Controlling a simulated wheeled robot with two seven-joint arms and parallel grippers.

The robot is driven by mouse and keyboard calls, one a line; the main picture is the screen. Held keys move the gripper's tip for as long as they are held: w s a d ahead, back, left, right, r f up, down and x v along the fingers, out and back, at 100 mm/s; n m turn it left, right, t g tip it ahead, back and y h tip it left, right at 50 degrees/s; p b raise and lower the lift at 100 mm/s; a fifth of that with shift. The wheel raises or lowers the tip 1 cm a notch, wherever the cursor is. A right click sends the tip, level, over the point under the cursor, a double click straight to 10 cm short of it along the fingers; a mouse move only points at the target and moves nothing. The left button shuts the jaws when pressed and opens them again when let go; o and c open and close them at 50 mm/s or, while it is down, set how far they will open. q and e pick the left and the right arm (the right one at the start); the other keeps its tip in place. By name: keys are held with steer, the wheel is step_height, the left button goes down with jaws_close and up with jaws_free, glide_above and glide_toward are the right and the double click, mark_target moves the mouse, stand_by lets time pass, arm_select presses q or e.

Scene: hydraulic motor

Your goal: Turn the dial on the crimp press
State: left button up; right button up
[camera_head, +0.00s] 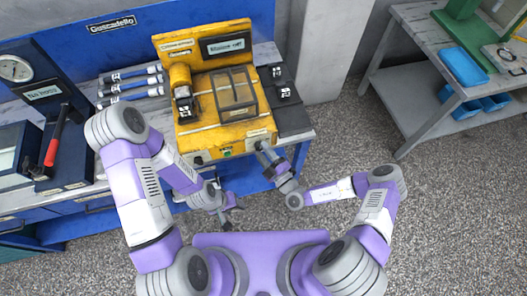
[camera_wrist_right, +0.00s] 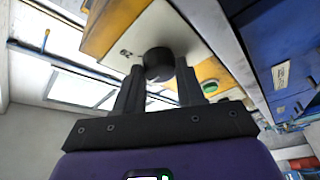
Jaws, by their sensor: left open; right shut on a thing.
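The yellow crimp press (camera_head: 216,112) stands on the workbench in the head view, with a lidded window and a small display panel on top. Its dial (camera_wrist_right: 158,64) is a round black knob on the pale plate of the press's front, seen in the right wrist view. My right gripper (camera_head: 262,148) is at the right end of the press front. In the right wrist view its two black fingers (camera_wrist_right: 159,75) stand on either side of the dial, shut on it. My left gripper (camera_head: 230,208) is open and empty, low in front of the bench, apart from the press.
A green button (camera_head: 227,152) is on the press front, left of the dial. A grey side table (camera_head: 398,62) with blue bins stands at right; open floor lies between.

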steer(key=o, duration=1)
steer(key=shift+o, duration=0.2)
steer(key=v, duration=0.7)
steer(key=shift+s+d, duration=0.15)
steer(key=shift+s, duration=0.15)
